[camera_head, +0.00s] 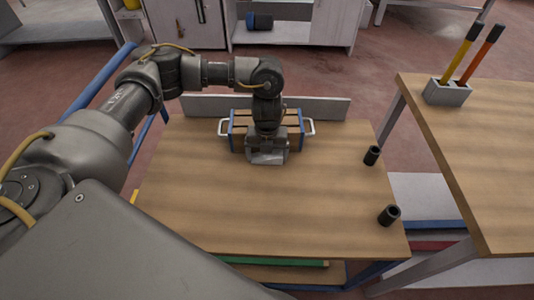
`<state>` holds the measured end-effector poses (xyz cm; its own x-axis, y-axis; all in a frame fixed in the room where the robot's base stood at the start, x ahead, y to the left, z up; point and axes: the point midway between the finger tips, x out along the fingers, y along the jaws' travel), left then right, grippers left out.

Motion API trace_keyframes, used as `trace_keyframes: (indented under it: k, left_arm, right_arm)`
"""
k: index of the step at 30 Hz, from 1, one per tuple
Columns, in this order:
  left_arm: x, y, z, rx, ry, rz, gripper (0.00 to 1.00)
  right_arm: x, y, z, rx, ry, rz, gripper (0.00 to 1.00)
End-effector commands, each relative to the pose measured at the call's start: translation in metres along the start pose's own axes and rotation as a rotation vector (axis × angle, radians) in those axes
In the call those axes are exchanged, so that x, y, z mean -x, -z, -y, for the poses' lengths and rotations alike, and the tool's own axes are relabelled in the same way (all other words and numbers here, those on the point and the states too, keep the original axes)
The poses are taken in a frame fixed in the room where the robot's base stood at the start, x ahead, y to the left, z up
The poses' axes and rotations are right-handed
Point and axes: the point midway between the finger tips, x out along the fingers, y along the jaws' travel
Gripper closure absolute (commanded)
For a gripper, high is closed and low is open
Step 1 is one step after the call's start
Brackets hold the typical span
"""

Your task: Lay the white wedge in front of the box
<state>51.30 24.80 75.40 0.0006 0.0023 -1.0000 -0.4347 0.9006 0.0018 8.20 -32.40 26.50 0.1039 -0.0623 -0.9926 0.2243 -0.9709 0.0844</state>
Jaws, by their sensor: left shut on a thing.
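The box (238,137) is wooden with blue edges and a white handle at each end. It stands at the back of the wooden table. My left gripper (267,156) points down at the near side of the box, low over the table top, and covers the box's middle. It is shut on a pale piece at its tips, which I take for the white wedge; the gripper hides most of it. I cannot tell whether the piece touches the table. My right gripper is out of view.
Two black cylinders (371,155) (389,215) stand on the table's right side. A grey upright board (330,107) runs behind the box. A second table (470,140) at right bears a grey block (446,93) with two coloured-handled tools. The table's front is clear.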

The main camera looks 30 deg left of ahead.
Motion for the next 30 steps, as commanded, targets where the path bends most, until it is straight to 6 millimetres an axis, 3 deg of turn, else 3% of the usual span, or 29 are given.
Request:
trace_keyframes:
  k: [1, 2, 3, 14, 24, 30]
  left_arm:
    - [-0.003, 0.000, 0.000, 0.000, 0.000, 0.000, 0.37]
    - [-0.002, 0.000, 0.000, 0.000, 0.000, 0.000, 0.06]
    - [-0.002, 0.000, 0.000, 0.000, 0.000, 0.000, 0.01]
    - [0.009, 0.000, 0.000, -0.002, 0.001, 0.001, 0.00]
    - [0.078, -0.001, 0.000, -0.002, 0.001, 0.005, 0.00]
    - [0.108, -0.001, 0.000, -0.001, 0.001, 0.003, 0.00]
  right_arm:
    - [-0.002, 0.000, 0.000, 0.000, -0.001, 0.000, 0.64]
    - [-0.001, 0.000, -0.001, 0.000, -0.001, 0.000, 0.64]
    - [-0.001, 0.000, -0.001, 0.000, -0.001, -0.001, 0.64]
    - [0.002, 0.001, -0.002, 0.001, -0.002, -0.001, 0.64]
    - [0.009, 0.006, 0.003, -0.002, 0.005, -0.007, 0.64]
    - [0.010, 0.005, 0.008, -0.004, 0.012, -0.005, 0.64]
